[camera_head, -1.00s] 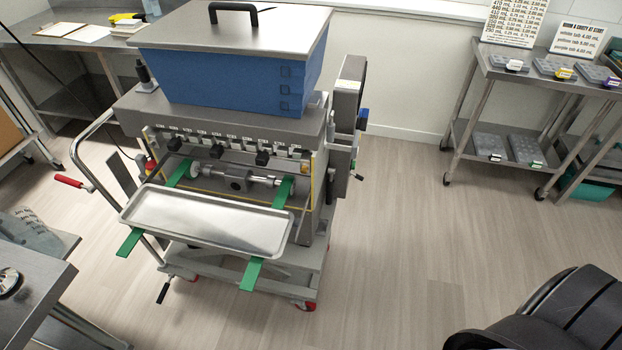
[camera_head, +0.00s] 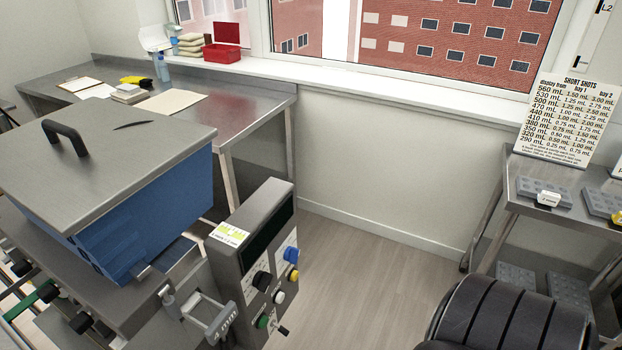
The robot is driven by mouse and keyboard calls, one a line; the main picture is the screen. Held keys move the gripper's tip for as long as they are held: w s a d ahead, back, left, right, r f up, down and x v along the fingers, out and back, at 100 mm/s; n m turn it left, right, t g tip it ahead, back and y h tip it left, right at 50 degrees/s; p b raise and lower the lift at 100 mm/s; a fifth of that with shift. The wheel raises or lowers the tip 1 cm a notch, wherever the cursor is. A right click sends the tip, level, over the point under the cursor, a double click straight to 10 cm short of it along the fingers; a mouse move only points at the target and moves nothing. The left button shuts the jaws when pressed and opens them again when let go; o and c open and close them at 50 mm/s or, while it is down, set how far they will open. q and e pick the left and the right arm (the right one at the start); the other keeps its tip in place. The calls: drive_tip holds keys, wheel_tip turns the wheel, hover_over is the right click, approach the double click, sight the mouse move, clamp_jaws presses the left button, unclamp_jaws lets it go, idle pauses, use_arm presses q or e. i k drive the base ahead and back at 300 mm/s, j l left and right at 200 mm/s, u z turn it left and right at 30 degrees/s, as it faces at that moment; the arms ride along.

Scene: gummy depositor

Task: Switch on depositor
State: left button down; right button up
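The depositor fills the left of the head view, with a grey lid (camera_head: 105,165) with a black handle on its blue hopper (camera_head: 150,220). A grey control box (camera_head: 226,258) stands on its right side, its panel angled toward the right. The panel has a dark display (camera_head: 268,232), a blue knob (camera_head: 290,255), a yellow knob (camera_head: 292,275), a black knob (camera_head: 262,281), a white knob (camera_head: 279,297), a green knob (camera_head: 262,321) and a small toggle lever (camera_head: 282,331). The display looks dark. Neither gripper is in view; a black part of my arm shows at bottom right.
A steel table (camera_head: 225,115) with papers stands behind the depositor by the window. A steel shelf rack (camera_head: 560,205) with moulds and a Short Shots sign (camera_head: 565,118) stands at right. The floor (camera_head: 360,280) between depositor and rack is clear.

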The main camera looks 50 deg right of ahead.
sight(282, 329)
drive_tip(key=k+l, duration=0.1)
drive_tip(key=l, duration=0.9)
drive_tip(key=k+l, duration=0.15)
drive_tip(key=l, duration=0.85)
drive_tip(key=k+l, duration=0.15)
drive_tip(key=l, duration=0.35)
